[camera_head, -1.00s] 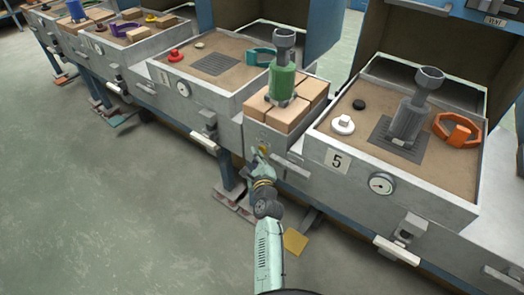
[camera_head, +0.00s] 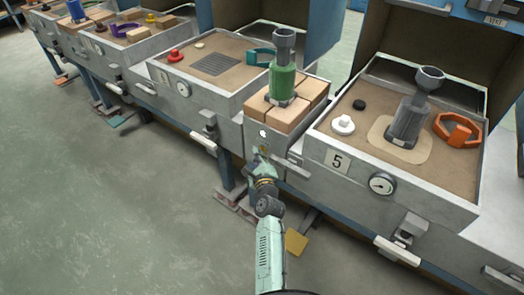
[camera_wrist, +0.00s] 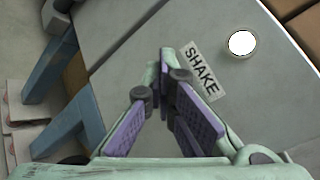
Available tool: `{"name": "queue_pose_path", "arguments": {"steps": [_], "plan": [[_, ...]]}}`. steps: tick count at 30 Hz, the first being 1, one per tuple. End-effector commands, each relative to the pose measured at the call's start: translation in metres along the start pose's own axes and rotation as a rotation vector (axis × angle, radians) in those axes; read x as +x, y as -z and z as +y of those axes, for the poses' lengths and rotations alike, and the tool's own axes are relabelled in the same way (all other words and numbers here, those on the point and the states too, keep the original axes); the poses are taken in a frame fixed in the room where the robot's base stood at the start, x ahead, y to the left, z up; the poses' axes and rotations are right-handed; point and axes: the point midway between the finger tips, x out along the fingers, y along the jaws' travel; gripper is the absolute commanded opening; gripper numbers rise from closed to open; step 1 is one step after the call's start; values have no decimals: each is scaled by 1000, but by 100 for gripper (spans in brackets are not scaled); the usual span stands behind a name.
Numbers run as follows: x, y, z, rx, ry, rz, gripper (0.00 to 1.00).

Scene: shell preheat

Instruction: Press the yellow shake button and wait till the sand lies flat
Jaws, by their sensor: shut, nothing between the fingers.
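My gripper (camera_head: 258,157) is shut and empty, with its tips at the front of the panel beneath the stacked bricks. In the wrist view its purple-padded fingers (camera_wrist: 167,62) are beside the SHAKE label (camera_wrist: 201,70). A yellowish spot (camera_head: 264,149) shows by the fingertips in the head view; the fingers hide the button in the wrist view. A round white light (camera_wrist: 242,43) glows above the label and also shows in the head view (camera_head: 263,133). In box 5, the sand (camera_head: 345,158) has a paler rounded patch (camera_head: 411,153) around the grey shell (camera_head: 406,122).
A white knob (camera_head: 344,125), a black disc (camera_head: 359,104) and an orange ring (camera_head: 458,130) lie in box 5. A green cylinder (camera_head: 283,82) stands on bricks (camera_head: 272,115) left of it. Other sand boxes line up farther left.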

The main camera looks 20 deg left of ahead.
Motion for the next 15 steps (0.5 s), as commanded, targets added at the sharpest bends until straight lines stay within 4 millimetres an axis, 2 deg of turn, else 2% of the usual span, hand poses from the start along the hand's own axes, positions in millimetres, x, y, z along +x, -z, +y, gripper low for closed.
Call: {"name": "queue_pose_path", "arguments": {"steps": [15], "plan": [[-12,-8,8,0,0,0,0]]}}
